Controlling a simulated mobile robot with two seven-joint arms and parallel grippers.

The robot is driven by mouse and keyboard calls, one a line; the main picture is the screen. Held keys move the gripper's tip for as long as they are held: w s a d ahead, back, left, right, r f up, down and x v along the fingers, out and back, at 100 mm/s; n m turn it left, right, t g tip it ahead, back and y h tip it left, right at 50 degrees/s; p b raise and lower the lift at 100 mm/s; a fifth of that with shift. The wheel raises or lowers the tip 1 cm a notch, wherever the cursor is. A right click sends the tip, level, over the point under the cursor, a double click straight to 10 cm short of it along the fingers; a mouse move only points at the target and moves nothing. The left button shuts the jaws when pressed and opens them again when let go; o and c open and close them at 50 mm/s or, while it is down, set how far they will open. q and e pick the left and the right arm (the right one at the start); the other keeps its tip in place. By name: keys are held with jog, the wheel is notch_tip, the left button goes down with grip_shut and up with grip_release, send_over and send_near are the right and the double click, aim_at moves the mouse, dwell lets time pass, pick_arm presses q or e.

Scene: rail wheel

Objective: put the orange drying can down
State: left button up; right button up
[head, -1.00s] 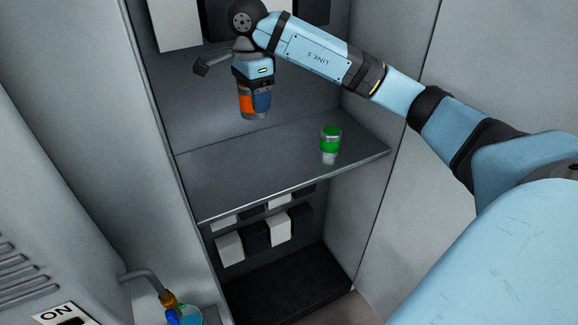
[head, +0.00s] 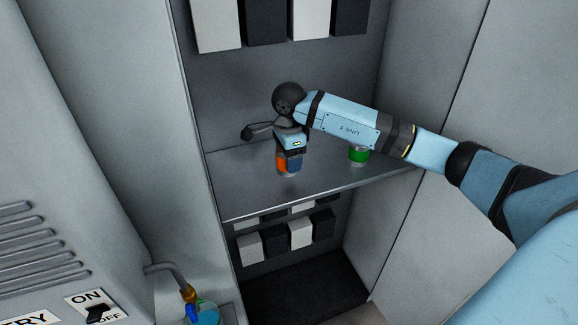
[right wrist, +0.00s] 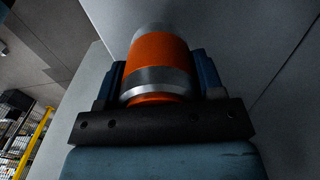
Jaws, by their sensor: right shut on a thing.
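The orange drying can (head: 281,163) is upright in my right gripper (head: 289,165), at the left part of the cabinet shelf (head: 240,190). My right gripper is shut on it; in the right wrist view the orange can (right wrist: 158,62) with silver bands sits between the two blue fingers. The can's lower end is at or just above the shelf; I cannot tell whether it touches. A green can (head: 358,155) stands on the shelf to the right, partly hidden by my right arm. My left gripper is not in view.
Black and white blocks hang on the cabinet's back wall above (head: 265,22) and below the shelf (head: 300,233). A panel with an ON/OFF switch (head: 97,313) and a bent pipe (head: 170,272) stand at left. The shelf front is bare.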

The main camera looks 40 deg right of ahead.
notch_tip(320, 180, down, 4)
jog(key=shift+r, duration=0.2)
jog(key=shift+f, duration=0.15)
jog(key=o, duration=1)
jog(key=shift+o, duration=0.2)
